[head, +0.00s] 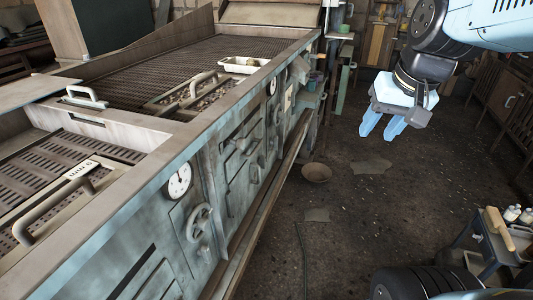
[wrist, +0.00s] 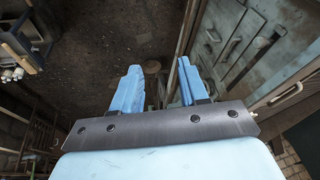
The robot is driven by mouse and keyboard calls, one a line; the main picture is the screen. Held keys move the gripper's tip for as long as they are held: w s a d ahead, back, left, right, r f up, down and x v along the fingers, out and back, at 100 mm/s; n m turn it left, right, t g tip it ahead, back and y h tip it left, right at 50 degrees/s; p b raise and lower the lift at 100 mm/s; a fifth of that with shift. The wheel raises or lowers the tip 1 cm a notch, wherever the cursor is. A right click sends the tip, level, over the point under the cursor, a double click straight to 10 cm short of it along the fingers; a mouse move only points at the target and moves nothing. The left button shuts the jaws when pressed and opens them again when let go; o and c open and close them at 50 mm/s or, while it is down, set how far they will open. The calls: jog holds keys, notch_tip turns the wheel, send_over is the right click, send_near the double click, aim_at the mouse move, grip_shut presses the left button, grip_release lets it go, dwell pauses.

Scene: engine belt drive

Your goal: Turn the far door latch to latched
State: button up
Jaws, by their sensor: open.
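The machine's teal-grey front (head: 140,245) runs away from me on the left in the head view. A door with dark latch-like levers (head: 240,146) sits midway along it, with a small knob-like fitting (head: 254,172) at its lower right. I cannot tell which fitting is the far door latch, or its setting. In the wrist view, a panel with dark handles (wrist: 232,47) shows at upper right, beyond the fingers. My gripper (head: 382,127) hangs over the floor to the right of the machine, clear of it. Its blue fingers (wrist: 158,78) are apart and empty.
A rail (head: 262,208) runs along the machine's lower edge. A bowl (head: 316,172) lies on the floor. A small cart (head: 487,245) stands at right. The floor between is mostly free.

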jog(key=w+a+f+m+g+y, duration=0.3)
jog(key=w+a+f+m+y, duration=0.15)
jog(key=w+f, duration=0.5)
jog(key=w+a+f+m+g+y, duration=0.25)
jog(key=w+a+f+y, duration=0.35)
jog(key=w, duration=0.6)
jog(key=m+t+y, duration=0.5)
jog(key=m+t, duration=0.3)
jog(key=m, duration=0.6)
send_near(262, 162)
jog(key=w+x, duration=0.1)
jog(key=x, duration=0.7)
jog(key=shift+r, duration=0.55)
jog(key=shift+c, duration=0.4)
jog(key=shift+w, duration=0.1)
grip_shut()
